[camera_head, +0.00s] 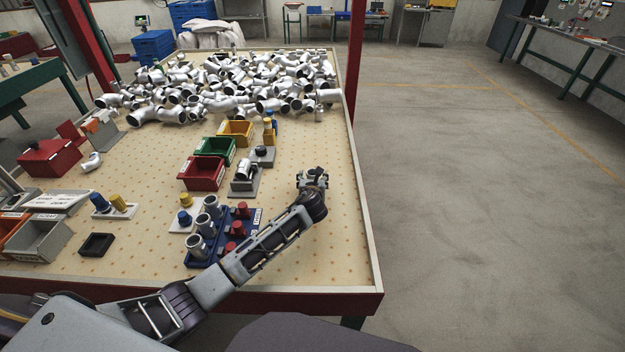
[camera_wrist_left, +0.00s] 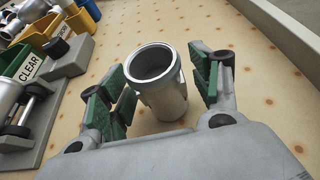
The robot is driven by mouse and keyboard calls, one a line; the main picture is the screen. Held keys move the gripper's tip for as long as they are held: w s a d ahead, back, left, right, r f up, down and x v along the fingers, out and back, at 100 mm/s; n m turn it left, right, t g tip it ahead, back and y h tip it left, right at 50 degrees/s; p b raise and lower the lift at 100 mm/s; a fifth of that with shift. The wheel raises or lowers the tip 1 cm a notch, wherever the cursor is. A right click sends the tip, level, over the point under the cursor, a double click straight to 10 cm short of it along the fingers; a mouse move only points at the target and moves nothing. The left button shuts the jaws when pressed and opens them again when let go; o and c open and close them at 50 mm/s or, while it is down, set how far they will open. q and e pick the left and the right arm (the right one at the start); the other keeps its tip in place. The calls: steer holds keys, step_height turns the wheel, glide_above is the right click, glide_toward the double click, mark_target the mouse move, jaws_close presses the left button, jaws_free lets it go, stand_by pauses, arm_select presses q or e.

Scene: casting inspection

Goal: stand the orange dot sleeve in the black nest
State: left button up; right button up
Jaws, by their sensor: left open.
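A grey metal sleeve (camera_wrist_left: 160,92) stands upright on the perforated table top, its open round mouth facing up, in the left wrist view. No orange dot shows on its visible side. My left gripper (camera_head: 313,179) is open over the right part of the table, its green-padded fingers on both sides of this sleeve with gaps. In the head view the gripper largely hides the sleeve. The black nest (camera_head: 97,244), a small square black tray, lies empty at the table's front left. My right gripper is not in view.
A blue rack (camera_head: 222,250) with several metal sleeves and red plugs stands left of my left forearm. Red (camera_head: 201,173), green (camera_head: 216,150) and yellow (camera_head: 236,131) bins stand behind it. A heap of metal pipe fittings (camera_head: 225,85) covers the far end. The right table strip is mostly clear.

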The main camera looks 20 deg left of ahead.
arm_select(q)
steer(key=shift+r, duration=0.1)
steer(key=shift+s+d+r, duration=0.2)
steer(key=shift+s+r, duration=0.1)
steer(key=shift+s, duration=0.35)
steer(key=shift+s+r, duration=0.15)
steer(key=shift+s, duration=0.15)
steer(key=v, duration=0.3)
steer(key=shift+s+d+p, duration=0.15)
steer(key=shift+s+p, duration=0.1)
steer(key=shift+p, duration=0.15)
steer(key=v, duration=0.4)
steer(key=shift+s+r, duration=0.1)
steer(key=shift+s, duration=0.05)
steer(key=shift+p+v, duration=0.3)
steer(key=shift+v, duration=0.6)
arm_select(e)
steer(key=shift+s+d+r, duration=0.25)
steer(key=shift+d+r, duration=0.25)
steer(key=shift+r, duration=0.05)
